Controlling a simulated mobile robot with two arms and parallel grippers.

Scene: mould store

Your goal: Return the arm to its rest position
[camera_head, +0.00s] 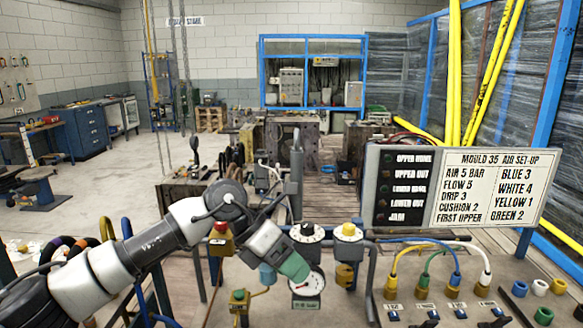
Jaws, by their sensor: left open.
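My left arm comes in from the left, white and grey, and reaches over the front panel. Its gripper (295,268) has a teal-green tip and hangs in front of the pressure gauge (308,285), overlapping its upper left part in the picture. I cannot tell whether it touches the gauge. No held object shows at the gripper; it is open. My right gripper is not in view.
A sign board (459,190) rises at the right above coloured hoses (455,262) and loose caps (543,316). A red-topped valve (221,238) stands beside the arm. Open floor (90,195) lies at the left.

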